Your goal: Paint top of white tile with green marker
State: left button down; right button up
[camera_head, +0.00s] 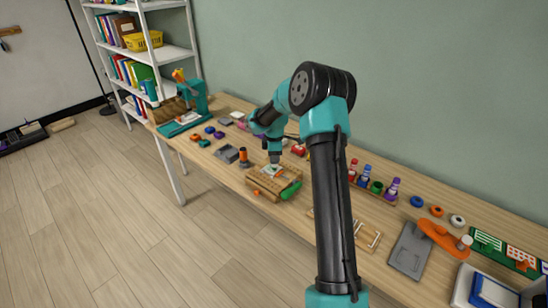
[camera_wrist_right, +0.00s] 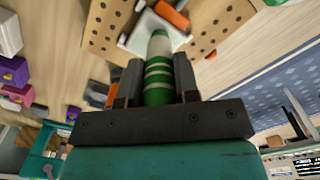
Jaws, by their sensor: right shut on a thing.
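The white tile (camera_wrist_right: 137,42) lies on a wooden board with holes (camera_wrist_right: 215,22), with an orange block (camera_wrist_right: 171,14) against it. In the head view the tile (camera_head: 275,173) sits on the board (camera_head: 265,185), partly hidden under my right gripper (camera_head: 274,157). My right gripper (camera_wrist_right: 155,85) is shut on the green marker (camera_wrist_right: 158,72), which has white bands. The marker points at the tile, its tip end over the tile's surface. I cannot tell whether the tip touches it or whether green paint is on the top. My left gripper is not in view.
A green handle (camera_head: 291,190) sits at the board's front right corner. Colored bottles (camera_head: 376,187) stand in a rack to the right. My right arm covers the table's middle.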

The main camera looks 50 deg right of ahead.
jog(key=shift+d, duration=0.1)
jog(key=shift+d, duration=0.55)
jog(key=shift+w, duration=0.1)
jog(key=shift+w, duration=0.6)
jog(key=shift+w, duration=0.15)
jog(key=shift+w+a, duration=0.1)
jog(key=shift+w, duration=0.35)
jog(key=shift+a, duration=0.1)
dwell(0.4)
jog(key=shift+a, duration=0.55)
